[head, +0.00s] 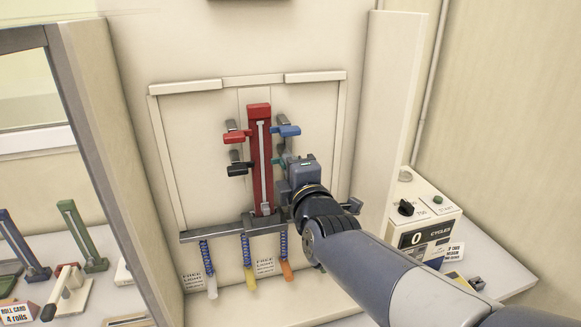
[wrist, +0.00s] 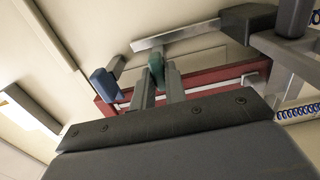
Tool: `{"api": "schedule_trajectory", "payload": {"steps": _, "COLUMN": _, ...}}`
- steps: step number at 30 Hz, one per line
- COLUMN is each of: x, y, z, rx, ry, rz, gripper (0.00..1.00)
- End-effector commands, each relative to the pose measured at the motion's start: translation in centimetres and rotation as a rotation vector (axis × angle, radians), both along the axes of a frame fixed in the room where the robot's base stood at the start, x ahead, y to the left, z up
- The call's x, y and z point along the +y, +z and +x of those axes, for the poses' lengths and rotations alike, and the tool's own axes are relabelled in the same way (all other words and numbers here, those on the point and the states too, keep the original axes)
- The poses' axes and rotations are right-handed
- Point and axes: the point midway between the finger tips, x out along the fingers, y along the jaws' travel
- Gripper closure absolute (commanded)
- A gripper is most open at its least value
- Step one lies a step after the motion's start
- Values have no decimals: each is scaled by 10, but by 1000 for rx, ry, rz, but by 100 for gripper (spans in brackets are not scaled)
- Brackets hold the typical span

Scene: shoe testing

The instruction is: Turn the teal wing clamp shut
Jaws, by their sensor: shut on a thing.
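The teal wing clamp (head: 282,162) is on the right side of the red upright fixture (head: 258,150), below the blue clamp. In the head view my gripper (head: 290,165) covers part of it. In the wrist view the teal wing (wrist: 155,72) stands between my two fingers (wrist: 158,84), which are shut on it. Whether the clamp is open or closed cannot be told, as my gripper hides part of it.
The blue clamp (head: 289,131) sits just above the teal one, close to my fingers. A red clamp (head: 235,137) and a black clamp (head: 240,169) are on the fixture's left. A cycle counter box (head: 425,220) stands at right.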

Motion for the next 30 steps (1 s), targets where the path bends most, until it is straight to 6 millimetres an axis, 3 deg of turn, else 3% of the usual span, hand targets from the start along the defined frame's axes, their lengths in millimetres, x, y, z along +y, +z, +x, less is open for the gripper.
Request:
{"api": "schedule_trajectory", "payload": {"steps": 9, "x": 0, "y": -1, "z": 0, "rx": 1, "ry": 0, "rz": -1, "gripper": 65}}
{"api": "schedule_trajectory", "payload": {"steps": 20, "x": -1, "y": 0, "z": -6, "rx": -1, "ry": 1, "rz": 0, "gripper": 65}}
{"api": "schedule_trajectory", "payload": {"steps": 30, "x": -14, "y": 0, "z": -50, "rx": -3, "ry": 1, "rz": 2, "gripper": 65}}
